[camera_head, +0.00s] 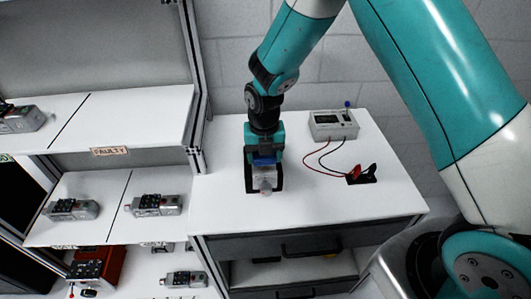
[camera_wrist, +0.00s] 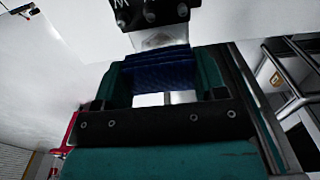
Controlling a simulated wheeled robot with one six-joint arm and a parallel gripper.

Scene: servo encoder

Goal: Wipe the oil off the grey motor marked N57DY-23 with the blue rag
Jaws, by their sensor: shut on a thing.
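My gripper (camera_head: 264,186) points down over the white cabinet top. It is shut on the blue rag (camera_wrist: 160,72), a folded dark-blue cloth that also shows between the fingers in the head view (camera_head: 264,158). A grey motor (camera_head: 264,180) with a black end block lies on the cabinet top at the gripper, partly hidden by it. In the wrist view this motor (camera_wrist: 162,38) is just beyond the rag's edge; the two look very close, but I cannot tell whether they touch. I cannot read its marking, and no oil is clearly visible.
A grey meter (camera_head: 333,125) stands behind, to the right, its red and black leads running to red and black clips (camera_head: 362,175). More motors (camera_head: 156,205) lie on the shelves at left, beside a "FAULTY" label (camera_head: 108,152). The cabinet's right front is clear.

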